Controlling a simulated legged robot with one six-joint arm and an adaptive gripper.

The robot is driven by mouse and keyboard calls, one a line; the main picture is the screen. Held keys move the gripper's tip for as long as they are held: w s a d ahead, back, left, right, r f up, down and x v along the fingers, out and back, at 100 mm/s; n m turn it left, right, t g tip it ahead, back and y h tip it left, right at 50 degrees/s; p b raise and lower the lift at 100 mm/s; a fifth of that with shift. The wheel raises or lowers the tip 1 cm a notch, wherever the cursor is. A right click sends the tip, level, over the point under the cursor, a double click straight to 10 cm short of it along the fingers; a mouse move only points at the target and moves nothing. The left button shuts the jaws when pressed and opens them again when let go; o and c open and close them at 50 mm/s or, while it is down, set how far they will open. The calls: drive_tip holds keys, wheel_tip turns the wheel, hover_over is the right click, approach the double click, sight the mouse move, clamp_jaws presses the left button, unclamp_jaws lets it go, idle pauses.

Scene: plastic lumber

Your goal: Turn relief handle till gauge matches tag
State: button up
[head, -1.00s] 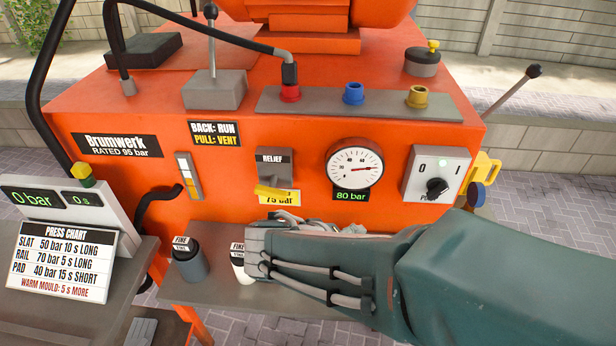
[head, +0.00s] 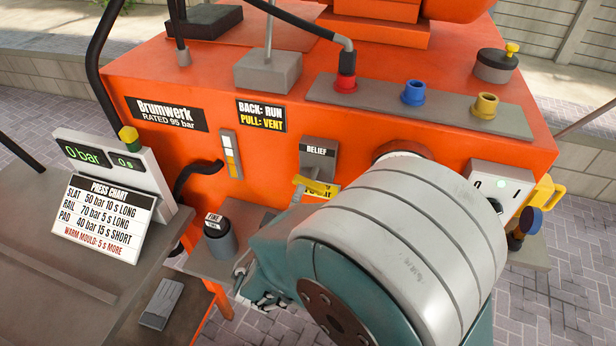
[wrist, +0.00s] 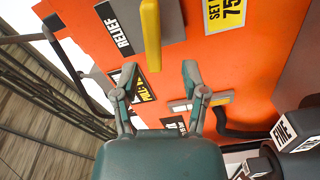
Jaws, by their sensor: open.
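The yellow relief handle (head: 315,186) sticks out below the grey RELIEF plate on the orange front panel. It also shows in the wrist view (wrist: 151,35), ahead of my fingertips and roughly in line with the gap between them, apart from both. My gripper (wrist: 158,72) is open and empty.
A dark canister (head: 219,238) with a FINE label stands on the grey shelf below the panel. A level strip (head: 230,154) and black hose are left of the handle. The power switch box (head: 500,190) is at the right. The press chart (head: 103,215) stands far left.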

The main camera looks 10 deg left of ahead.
sight(306, 189)
drive_tip(key=w, duration=0.1)
drive_tip(key=w+d, duration=0.1)
drive_tip(key=w, duration=0.1)
drive_tip(key=w+d, duration=0.1)
drive_tip(key=w, duration=0.1)
drive_tip(key=shift+w+r, duration=0.15)
drive_tip(key=shift+w, duration=0.45)
drive_tip(key=shift+a, duration=0.4)
drive_tip(key=shift+c, duration=1.2)
drive_tip(key=c, duration=0.5)
drive_tip(key=shift+d, duration=0.2)
clamp_jaws()
